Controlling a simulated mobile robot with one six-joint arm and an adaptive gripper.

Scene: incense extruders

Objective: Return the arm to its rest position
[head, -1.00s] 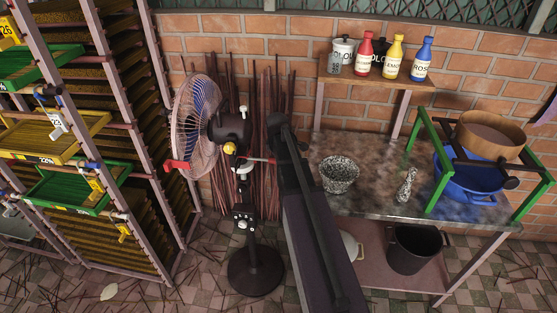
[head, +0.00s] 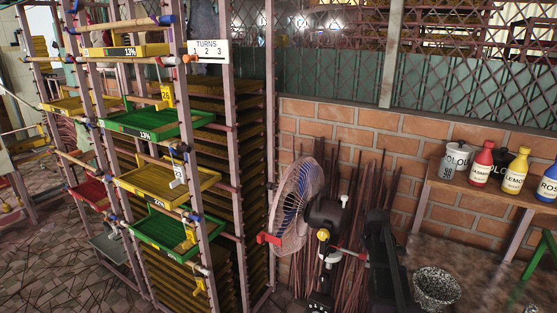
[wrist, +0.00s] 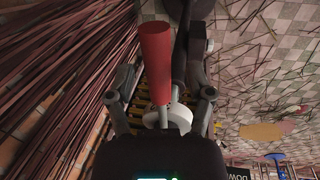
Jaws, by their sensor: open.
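My gripper (wrist: 165,95) shows in the wrist view with its two fingers spread apart. A red cylindrical handle (wrist: 156,55) on a pale metal stem lies in the gap between the fingers as seen from the wrist; I cannot tell whether it touches them. In the head view my dark arm is at the lower middle, just right of the standing fan (head: 297,205), and my gripper cannot be made out there. The fan has a red part (head: 268,239) at its left side and a red lever (head: 350,252) on its stand.
A tall rack with green trays (head: 155,122) and yellow trays (head: 168,183) stands left of the fan. Dark red sticks (head: 345,185) lean on the brick wall behind. A shelf with bottles (head: 481,163) and a speckled bowl (head: 437,288) are at right. Sticks litter the floor.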

